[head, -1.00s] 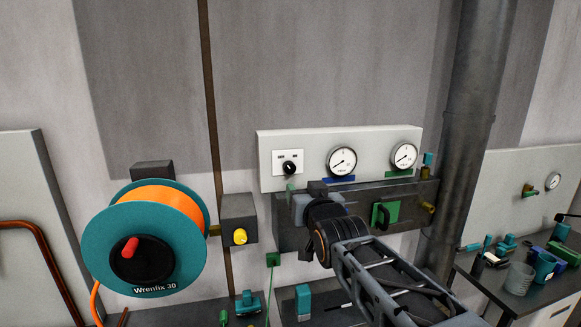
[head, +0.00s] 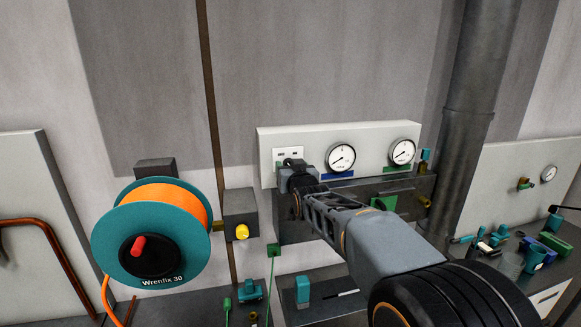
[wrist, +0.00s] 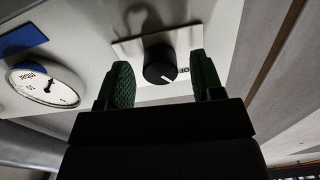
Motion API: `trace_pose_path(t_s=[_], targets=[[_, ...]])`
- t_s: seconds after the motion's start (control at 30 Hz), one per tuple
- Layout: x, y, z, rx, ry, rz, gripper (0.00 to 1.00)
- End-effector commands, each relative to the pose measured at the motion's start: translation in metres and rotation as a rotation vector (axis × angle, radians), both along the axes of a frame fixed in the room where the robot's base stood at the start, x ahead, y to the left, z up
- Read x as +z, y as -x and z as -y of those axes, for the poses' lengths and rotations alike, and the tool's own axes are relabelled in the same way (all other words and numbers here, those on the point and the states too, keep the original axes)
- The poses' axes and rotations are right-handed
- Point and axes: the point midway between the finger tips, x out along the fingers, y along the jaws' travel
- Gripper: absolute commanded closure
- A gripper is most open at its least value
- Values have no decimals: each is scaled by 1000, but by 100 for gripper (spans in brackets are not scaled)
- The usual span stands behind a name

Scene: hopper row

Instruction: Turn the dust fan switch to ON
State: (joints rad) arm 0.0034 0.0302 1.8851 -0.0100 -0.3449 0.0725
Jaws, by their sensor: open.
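The dust fan switch is a round black knob (wrist: 158,62) with a white pointer line, on a white plate (wrist: 127,48) in the wrist view. The pointer faces the lower right there, towards small lettering partly hidden by a finger. My gripper (wrist: 165,82) is open, with one green padded finger on each side of the knob; a gap shows on both sides. In the head view the white switch plate (head: 281,153) is at the left of the pale panel, and my gripper (head: 293,164) covers most of the knob.
Two round gauges (head: 341,158) (head: 402,151) sit right of the switch on the pale panel (head: 375,133). A dark box with a green handle (head: 384,203) is below. A teal hose reel (head: 110,232) and a yellow button (head: 242,231) are at left; a thick pipe (head: 468,110) stands at right.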

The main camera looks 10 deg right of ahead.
Motion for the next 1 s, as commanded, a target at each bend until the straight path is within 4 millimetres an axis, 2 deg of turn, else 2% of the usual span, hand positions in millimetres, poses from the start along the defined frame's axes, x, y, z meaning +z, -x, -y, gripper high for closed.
trace_pose_path(t_s=[0.27,0.8,1.0], targets=[[0,-1,0,0,0,0,39],[0,-1,0,0,0,0,88],[-2,-1,0,0,-19,-1,88]])
